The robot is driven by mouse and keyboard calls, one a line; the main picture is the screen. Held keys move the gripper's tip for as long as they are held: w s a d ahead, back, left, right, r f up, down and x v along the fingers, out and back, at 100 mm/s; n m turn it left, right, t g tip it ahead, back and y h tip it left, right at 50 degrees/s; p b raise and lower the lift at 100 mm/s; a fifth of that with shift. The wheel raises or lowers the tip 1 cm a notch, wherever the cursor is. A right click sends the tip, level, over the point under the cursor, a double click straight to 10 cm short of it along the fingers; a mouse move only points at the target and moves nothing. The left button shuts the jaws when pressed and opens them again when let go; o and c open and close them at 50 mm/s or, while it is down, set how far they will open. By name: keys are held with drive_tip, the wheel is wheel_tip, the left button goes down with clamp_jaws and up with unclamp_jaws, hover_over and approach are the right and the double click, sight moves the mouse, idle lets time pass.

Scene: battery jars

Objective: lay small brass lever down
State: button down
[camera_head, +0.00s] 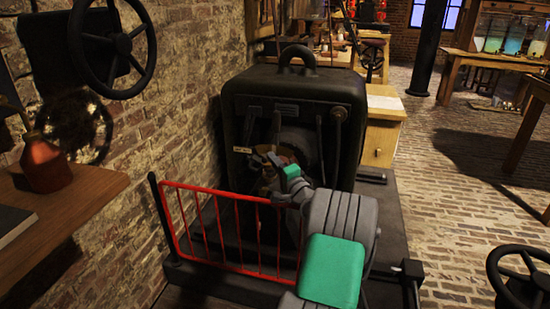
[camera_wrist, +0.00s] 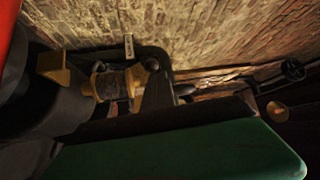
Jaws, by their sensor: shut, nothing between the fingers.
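A black machine (camera_head: 236,115) with a handle on top stands against the brick wall. Several dark levers and rods show on its front. My gripper (camera_head: 268,161) is shut and empty, close to this front. Brass-coloured parts (camera_wrist: 112,82) show in the wrist view, with a dark knob (camera_wrist: 152,64) close by. I cannot tell for sure which of them is the small brass lever, or whether it stands up or lies down. My wrist and arm hide the lower middle of the machine in the head view. I cannot make out contact.
A red railing (camera_head: 226,199) stands in front of the machine, close to my arm. A wooden shelf (camera_head: 90,190) with a reddish bottle (camera_head: 45,165) is at the left. A black handwheel (camera_head: 122,45) hangs at upper left.

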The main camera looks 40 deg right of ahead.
drive_tip(key=shift+w+a, duration=0.1)
drive_tip(key=s+a+r+p, duration=0.7)
drive_tip(key=s+r, duration=0.4)
drive_tip(key=r, duration=0.2)
drive_tip(key=shift+s+a, duration=0.15)
drive_tip(key=shift+a, duration=0.5)
